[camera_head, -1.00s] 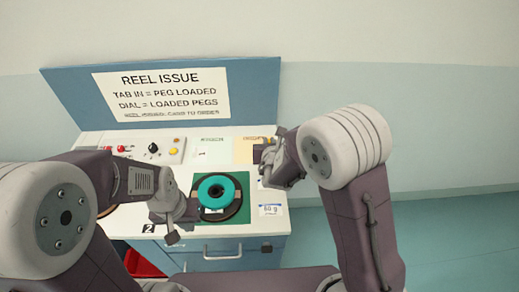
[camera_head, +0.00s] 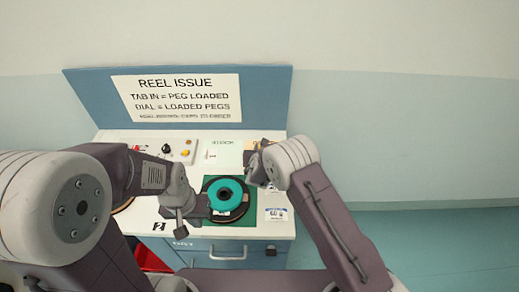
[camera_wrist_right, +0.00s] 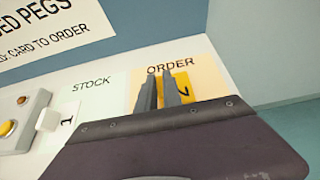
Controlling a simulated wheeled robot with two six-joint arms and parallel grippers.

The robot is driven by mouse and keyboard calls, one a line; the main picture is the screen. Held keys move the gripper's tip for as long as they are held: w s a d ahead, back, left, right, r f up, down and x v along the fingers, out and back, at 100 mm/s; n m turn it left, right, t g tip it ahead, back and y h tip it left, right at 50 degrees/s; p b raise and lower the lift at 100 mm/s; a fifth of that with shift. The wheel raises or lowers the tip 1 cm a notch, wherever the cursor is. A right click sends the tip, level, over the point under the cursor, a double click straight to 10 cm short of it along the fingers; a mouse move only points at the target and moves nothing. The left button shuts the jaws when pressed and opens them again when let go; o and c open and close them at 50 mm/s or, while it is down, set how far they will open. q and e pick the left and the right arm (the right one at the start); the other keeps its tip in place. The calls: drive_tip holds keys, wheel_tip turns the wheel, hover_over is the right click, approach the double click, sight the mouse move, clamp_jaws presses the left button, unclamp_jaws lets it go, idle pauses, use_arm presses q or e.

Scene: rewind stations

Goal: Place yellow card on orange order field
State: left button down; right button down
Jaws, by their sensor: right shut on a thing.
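The yellow card (camera_wrist_right: 183,82), with a dark mark on it, shows beside and behind the fingers of my right gripper (camera_wrist_right: 163,93) in the right wrist view. That gripper is shut on the card, over the pale orange order field (camera_wrist_right: 207,72). I cannot tell whether the card touches the field. In the head view my right gripper (camera_head: 256,168) is at the right rear of the bench and mostly hides the order field. My left gripper (camera_head: 186,216) is by the left side of the teal reel (camera_head: 222,193); its finger opening is unclear.
The pale green stock field (camera_wrist_right: 92,92) lies left of the order field. A control panel (camera_head: 178,148) with knobs stands at the back left. A white label (camera_head: 275,214) lies at the front right. The sign board (camera_head: 180,97) rises behind the bench.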

drive_tip(key=shift+w+f, duration=0.1)
drive_tip(key=shift+f, duration=0.3)
drive_tip(key=shift+f, duration=0.1)
drive_tip(key=c, duration=1.5)
unclamp_jaws()
